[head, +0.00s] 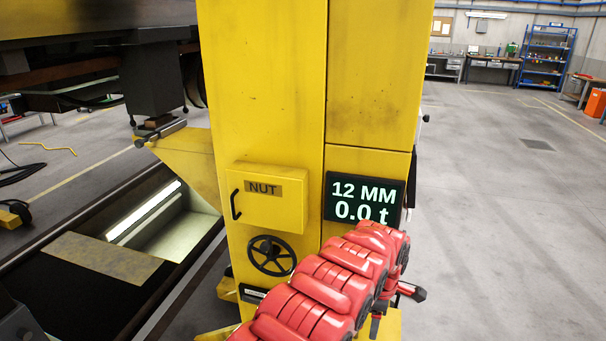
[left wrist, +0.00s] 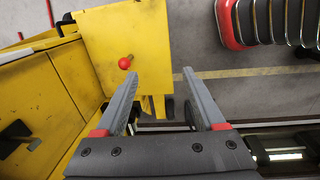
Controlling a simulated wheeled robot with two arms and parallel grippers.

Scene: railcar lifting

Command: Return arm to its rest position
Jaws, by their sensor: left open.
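My red left arm (head: 318,290) reaches up from the bottom of the head view, in front of the yellow jack column (head: 265,100). My right gripper is not in view.
The column carries a display (head: 364,200) reading 12 MM and 0.0 t, a box marked NUT (head: 268,197) and a black handwheel (head: 271,255). A pit (head: 165,225) lies to the left. Open grey floor (head: 500,200) spreads to the right, with blue shelving (head: 547,57) far back.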

